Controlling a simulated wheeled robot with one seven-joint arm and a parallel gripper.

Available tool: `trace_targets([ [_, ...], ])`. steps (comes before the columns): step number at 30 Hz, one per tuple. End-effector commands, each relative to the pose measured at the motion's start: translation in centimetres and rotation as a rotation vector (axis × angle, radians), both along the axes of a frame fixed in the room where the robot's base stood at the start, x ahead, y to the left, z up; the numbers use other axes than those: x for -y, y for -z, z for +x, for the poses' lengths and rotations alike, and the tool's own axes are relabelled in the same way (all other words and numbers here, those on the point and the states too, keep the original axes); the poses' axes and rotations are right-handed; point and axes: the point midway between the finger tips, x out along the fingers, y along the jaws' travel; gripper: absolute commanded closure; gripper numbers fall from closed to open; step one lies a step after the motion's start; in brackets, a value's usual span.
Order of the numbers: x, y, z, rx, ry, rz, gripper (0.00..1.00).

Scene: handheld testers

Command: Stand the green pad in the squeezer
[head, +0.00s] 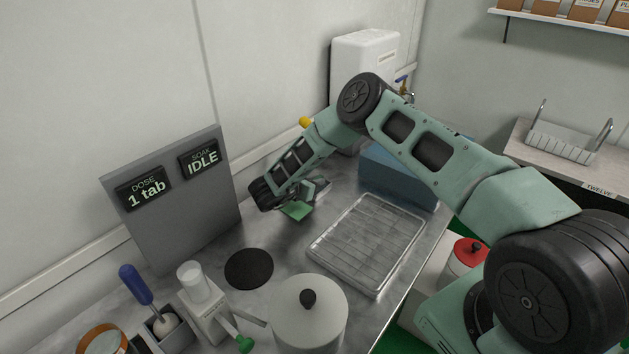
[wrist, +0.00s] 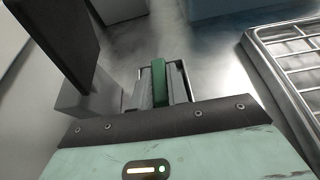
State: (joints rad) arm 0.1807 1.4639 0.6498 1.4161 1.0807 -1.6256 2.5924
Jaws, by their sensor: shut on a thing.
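The green pad (head: 296,211) shows just below my gripper (head: 290,203) in the head view, low over the metal counter. In the wrist view the pad (wrist: 161,82) is a narrow green strip between the two fingers of my gripper (wrist: 162,84), which is shut on it. A grey block with a dark upright plate (wrist: 62,40) stands to the left of the fingers in the wrist view, apart from the pad. It may be the squeezer; I cannot tell for sure. My arm hides part of that area in the head view.
A wire rack on a tray (head: 368,243) lies right of my gripper, with a blue box (head: 400,175) behind it. A grey display board (head: 180,215) stands at the left. A black round mat (head: 249,268) and a lidded pot (head: 309,318) are nearer. Bare counter lies between.

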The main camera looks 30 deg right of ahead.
Motion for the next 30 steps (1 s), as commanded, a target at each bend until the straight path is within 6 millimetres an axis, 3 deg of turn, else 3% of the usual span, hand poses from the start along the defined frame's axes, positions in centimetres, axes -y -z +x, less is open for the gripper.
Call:
trace_targets([
  [3, 0.0, 0.4, 0.0, 0.0, 0.0, 0.0, 1.0],
  [4, 0.0, 0.4, 0.0, 0.0, 0.0, 0.0, 0.81],
  [5, 0.0, 0.3, 0.0, 0.0, 0.0, 0.0, 0.75],
  [16, 0.0, -0.3, 0.0, 0.0, 0.0, 0.0, 0.75],
  [30, -7.6, -3.2, -3.1, 0.0, -0.003, 0.001, 0.75],
])
